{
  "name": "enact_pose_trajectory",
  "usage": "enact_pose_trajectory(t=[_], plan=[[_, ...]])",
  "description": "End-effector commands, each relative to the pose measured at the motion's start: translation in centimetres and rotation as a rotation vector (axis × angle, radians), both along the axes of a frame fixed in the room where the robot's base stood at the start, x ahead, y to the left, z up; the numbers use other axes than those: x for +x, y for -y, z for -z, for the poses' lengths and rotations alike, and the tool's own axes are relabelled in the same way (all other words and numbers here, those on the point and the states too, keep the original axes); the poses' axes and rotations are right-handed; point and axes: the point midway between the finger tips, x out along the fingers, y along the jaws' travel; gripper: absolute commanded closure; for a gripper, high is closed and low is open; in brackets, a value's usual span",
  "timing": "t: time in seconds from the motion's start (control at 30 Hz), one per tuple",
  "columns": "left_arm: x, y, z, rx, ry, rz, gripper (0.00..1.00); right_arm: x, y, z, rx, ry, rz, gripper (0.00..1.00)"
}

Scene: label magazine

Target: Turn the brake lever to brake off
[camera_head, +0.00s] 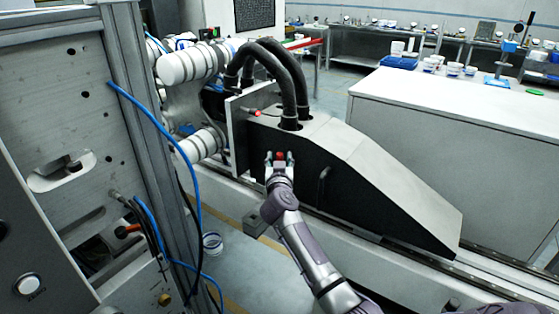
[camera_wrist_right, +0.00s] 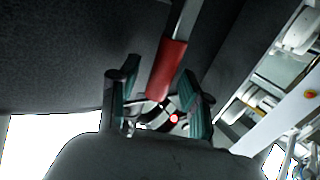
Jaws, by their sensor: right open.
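The brake lever shows in the right wrist view as a metal bar with a red grip (camera_wrist_right: 167,68), slanting down from the top. In the head view, a small red part of the lever (camera_head: 280,155) shows between the fingertips of my right gripper (camera_head: 279,161), in front of the dark side of the machine housing. In the wrist view the open right gripper (camera_wrist_right: 157,95) has its green-padded fingers on either side of the red grip's lower end. I cannot tell whether either finger touches it. The lever's pivot is hidden. My left gripper is not in view.
The sloped housing (camera_head: 349,136) carries thick black hoses (camera_head: 277,65) and a side handle (camera_head: 323,186). A second red-tipped part (camera_head: 257,112) sticks out at its upper left. A metal cabinet with blue cables (camera_head: 52,120) stands close on the left. Floor shows between them.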

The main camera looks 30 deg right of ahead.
Motion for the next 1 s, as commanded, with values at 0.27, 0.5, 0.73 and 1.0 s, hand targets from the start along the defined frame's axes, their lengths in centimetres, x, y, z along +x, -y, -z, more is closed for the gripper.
enact_pose_trajectory(t=[0.27,0.5,0.73,1.0], plan=[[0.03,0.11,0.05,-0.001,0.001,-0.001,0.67,0.3,0.21,-0.04,0.0,0.0,0.0,0.53],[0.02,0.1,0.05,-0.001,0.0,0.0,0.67,0.28,0.19,-0.03,0.0,0.0,0.0,0.82],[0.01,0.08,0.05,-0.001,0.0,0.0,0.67,0.27,0.18,-0.01,0.0,0.0,0.0,1.0],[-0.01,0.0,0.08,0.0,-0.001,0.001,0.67,0.23,0.2,0.04,0.002,0.004,0.001,1.0]])
